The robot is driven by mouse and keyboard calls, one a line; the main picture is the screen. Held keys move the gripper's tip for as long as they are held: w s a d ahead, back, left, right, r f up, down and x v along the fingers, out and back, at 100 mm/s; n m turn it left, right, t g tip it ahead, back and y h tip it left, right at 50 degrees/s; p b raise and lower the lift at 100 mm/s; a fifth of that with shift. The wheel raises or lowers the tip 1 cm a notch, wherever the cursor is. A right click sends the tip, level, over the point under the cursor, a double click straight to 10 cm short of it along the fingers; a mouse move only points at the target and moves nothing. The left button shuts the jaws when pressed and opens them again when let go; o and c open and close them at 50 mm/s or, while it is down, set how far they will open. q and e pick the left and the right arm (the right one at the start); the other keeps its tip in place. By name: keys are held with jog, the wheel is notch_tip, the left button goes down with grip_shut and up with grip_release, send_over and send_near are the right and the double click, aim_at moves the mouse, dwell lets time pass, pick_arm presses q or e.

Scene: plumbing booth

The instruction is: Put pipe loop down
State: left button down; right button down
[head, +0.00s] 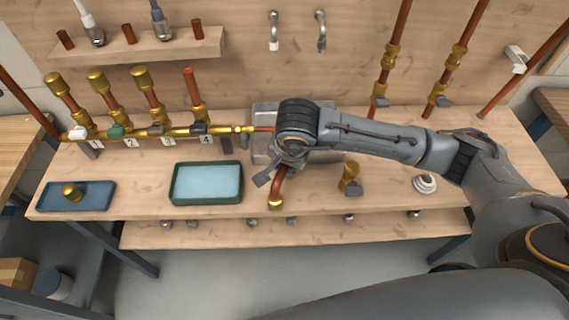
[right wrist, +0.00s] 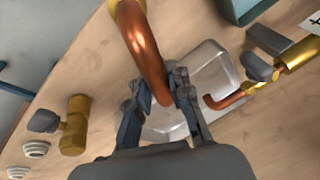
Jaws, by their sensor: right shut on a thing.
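The pipe loop (right wrist: 148,55) is a bent copper tube with a brass end fitting. In the right wrist view it runs from the top edge down between the fingers of my right gripper (right wrist: 160,100), which is shut on it. In the head view my right gripper (head: 285,168) is over the bench in front of the metal basin, and the copper pipe loop (head: 278,186) hangs below it with its brass end (head: 275,204) near the bench's front edge. My arm hides the rest of the loop. I cannot tell whether it touches the bench. My left gripper is not in view.
A metal basin (head: 262,150) stands behind the gripper. A green tray with a blue pad (head: 207,170) lies to the left, and a blue tray (head: 100,195) farther left. A brass valve (head: 349,176) and a white round fitting (head: 424,184) stand to the right. A brass manifold runs along the back left.

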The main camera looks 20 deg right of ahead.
jog(key=shift+f, duration=0.15)
jog(key=c, duration=1.2)
grip_release()
jog(key=shift+r, duration=0.3)
jog(key=b+v, duration=0.1)
jog(key=v, duration=1.1)
jog(key=shift+f, duration=0.1)
